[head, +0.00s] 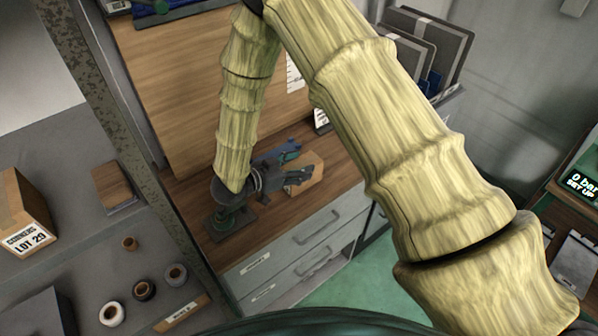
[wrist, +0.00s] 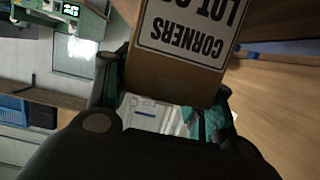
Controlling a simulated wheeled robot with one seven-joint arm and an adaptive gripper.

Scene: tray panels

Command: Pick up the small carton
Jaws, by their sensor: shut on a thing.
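The small carton (head: 308,182) is brown cardboard and shows beyond my gripper (head: 296,167), over the wooden top near its front edge in the head view. In the wrist view the carton (wrist: 180,82) fills the top middle. Its white label reads "CORNERS" and part of "LOT". My gripper (wrist: 165,98) is shut on the carton, with a finger on each side of its near end. The fingers hide part of the carton in the head view. I cannot tell whether the carton touches the wooden top.
A wooden panel (head: 190,80) rises behind the wooden top (head: 330,150). Grey panels (head: 440,50) stand in a rack at back right.

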